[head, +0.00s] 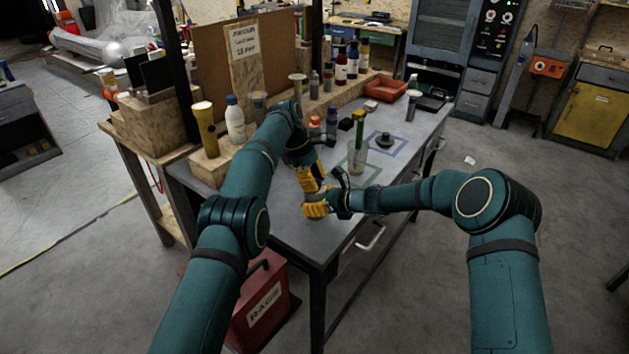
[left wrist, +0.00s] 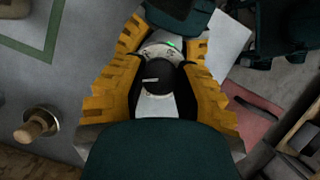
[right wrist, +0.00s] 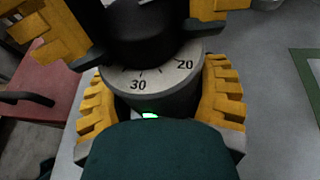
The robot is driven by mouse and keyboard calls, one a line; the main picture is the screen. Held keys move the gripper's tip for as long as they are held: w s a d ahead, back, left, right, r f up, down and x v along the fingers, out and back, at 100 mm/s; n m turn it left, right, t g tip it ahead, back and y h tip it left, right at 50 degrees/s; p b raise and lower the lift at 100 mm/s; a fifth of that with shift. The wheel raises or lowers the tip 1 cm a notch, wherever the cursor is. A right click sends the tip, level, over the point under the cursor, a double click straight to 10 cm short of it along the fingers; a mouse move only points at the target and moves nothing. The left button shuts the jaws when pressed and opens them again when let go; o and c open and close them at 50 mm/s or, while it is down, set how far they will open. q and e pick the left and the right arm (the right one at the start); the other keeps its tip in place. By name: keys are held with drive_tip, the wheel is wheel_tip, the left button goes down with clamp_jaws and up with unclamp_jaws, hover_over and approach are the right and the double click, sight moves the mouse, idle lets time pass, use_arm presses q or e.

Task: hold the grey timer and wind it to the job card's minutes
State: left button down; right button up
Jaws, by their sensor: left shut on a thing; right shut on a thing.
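The grey timer shows in the right wrist view (right wrist: 165,95), its pale dial marked 20 and 30 and a green light on its side. My right gripper (right wrist: 158,88) is shut around its body. My left gripper (left wrist: 165,62) is shut on the black knob (left wrist: 175,92), whose white pointer line shows in the left wrist view. In the head view my left gripper (head: 315,202) and right gripper (head: 342,197) meet above the bench's front edge and mostly hide the timer.
The grey bench (head: 290,215) carries a clear beaker (head: 357,157) by a green outline and a black round thing (head: 385,140) in a blue outline. Bottles and a yellow tube (head: 205,128) stand along the back. A red tray (head: 386,89) is far right; a red rags bin (head: 262,305) stands below.

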use_arm(q)
drive_tip(key=shift+d, duration=0.1)
idle(0.3)
drive_tip(key=c, duration=0.6)
unclamp_jaws()
drive_tip(key=shift+n, duration=0.4)
drive_tip(key=n+t, duration=0.1)
drive_tip(key=n, duration=0.3)
drive_tip(key=shift+s+t, duration=0.1)
drive_tip(key=shift+t, duration=0.3)
drive_tip(key=n+t, duration=0.1)
drive_tip(key=n, duration=0.1)
drive_tip(key=n+t, duration=0.1)
drive_tip(key=n, duration=0.2)
drive_tip(key=shift+y, duration=0.3)
drive_tip(key=v, duration=1.2)
drive_tip(key=s+d+f+m+g+h, duration=0.1)
drive_tip(key=d+m+h, duration=0.1)
drive_tip(key=d, duration=0.4)
drive_tip(key=s+d+f+m+g+h, duration=0.2)
drive_tip(key=d+h, duration=0.2)
drive_tip(key=d, duration=0.2)
drive_tip(key=shift+d+f+m+h, duration=0.2)
drive_tip(key=shift+d+m+h, duration=0.2)
